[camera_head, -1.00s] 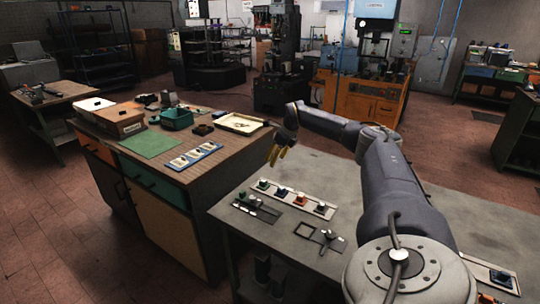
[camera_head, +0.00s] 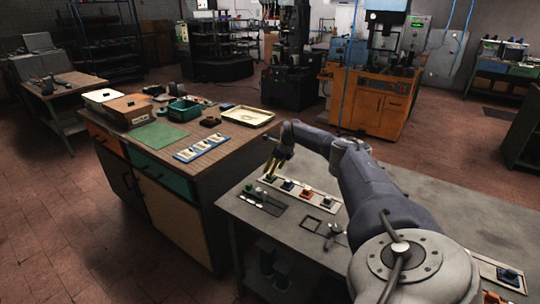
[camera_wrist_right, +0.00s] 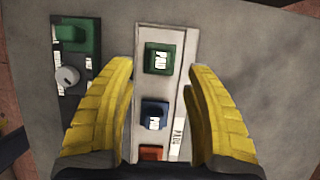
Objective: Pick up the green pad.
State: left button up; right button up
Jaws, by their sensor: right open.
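The green pad (camera_wrist_right: 160,60) is a small block with a white label. It sits at one end of a pale strip (camera_wrist_right: 146,105), beside a blue pad (camera_wrist_right: 154,115) and a red pad (camera_wrist_right: 152,153). My right gripper (camera_wrist_right: 160,75) is open and empty, its yellow fingers on either side of the strip, apart from the green pad. In the head view the gripper (camera_head: 271,167) hangs at the green end of the strip, partly hiding the pad there. My left gripper is not in view.
A dark plate (camera_wrist_right: 90,85) with a green block (camera_wrist_right: 80,36) and a grey knob (camera_wrist_right: 67,78) lies left of the strip. In the head view a dark pad (camera_head: 325,203) ends the row. A wooden-topped cabinet (camera_head: 232,147) with a green mat (camera_head: 157,136) stands left.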

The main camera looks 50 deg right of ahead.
jog(key=shift+w+x, duration=0.15)
jog(key=shift+x, duration=0.8)
jog(key=shift+w+x, duration=0.15)
jog(key=shift+x, duration=0.75)
jog(key=shift+w+f, duration=0.15)
jog(key=shift+f, duration=0.3)
jog(key=shift+a+f, duration=0.1)
jog(key=shift+f, duration=0.05)
jog(key=shift+c, duration=0.2)
grip_shut()
